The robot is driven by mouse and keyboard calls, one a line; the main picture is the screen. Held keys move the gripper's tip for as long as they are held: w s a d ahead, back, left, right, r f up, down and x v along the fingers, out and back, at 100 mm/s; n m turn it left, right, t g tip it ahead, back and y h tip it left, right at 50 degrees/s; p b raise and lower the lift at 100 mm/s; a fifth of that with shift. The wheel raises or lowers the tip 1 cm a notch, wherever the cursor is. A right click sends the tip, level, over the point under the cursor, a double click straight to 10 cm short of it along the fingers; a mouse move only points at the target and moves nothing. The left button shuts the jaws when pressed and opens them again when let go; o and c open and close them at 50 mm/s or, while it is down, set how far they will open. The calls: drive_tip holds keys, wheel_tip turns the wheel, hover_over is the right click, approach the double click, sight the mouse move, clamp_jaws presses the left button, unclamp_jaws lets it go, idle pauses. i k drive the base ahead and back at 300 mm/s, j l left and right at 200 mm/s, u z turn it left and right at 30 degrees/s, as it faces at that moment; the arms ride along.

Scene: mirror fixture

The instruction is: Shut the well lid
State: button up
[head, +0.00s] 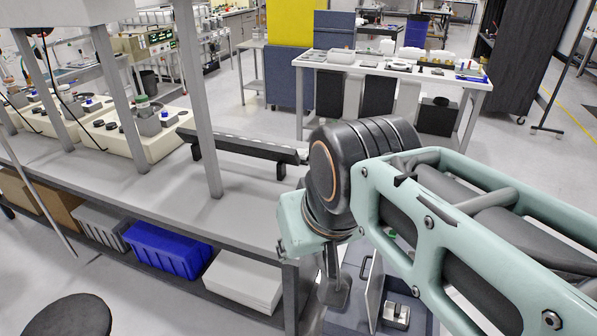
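The well (413,317) is a grey-blue recessed box at the bottom, right of the bench end, partly hidden by my arm. A pale flat panel (375,288), apparently its lid, stands nearly upright at the well. My gripper (334,292) hangs down just left of the panel, below the pale green wrist. A gap shows between it and the panel in the picture, but depth is unclear. The gripper's fingers are dark and small, so whether they are open or shut is unclear. I see nothing held in it.
A small metal block (396,314) sits inside the well. The grey bench (240,215) with a dark rail (240,150) lies to the left. Blue (167,248) and white bins are on its lower shelf. A white table (390,70) stands behind, with open floor between.

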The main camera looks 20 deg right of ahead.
sight(375, 279)
drive_tip(key=i+j+z, duration=0.15)
drive_tip(key=z, duration=0.3)
drive_tip(key=i+j+z, duration=0.15)
drive_tip(key=j+z, duration=0.15)
drive_tip(key=z, duration=0.15)
drive_tip(key=i+j+z, duration=0.1)
drive_tip(key=j+z, duration=0.2)
drive_tip(key=z, duration=0.15)
drive_tip(key=j+z, duration=0.3)
drive_tip(key=z, duration=0.15)
drive_tip(key=i, duration=0.05)
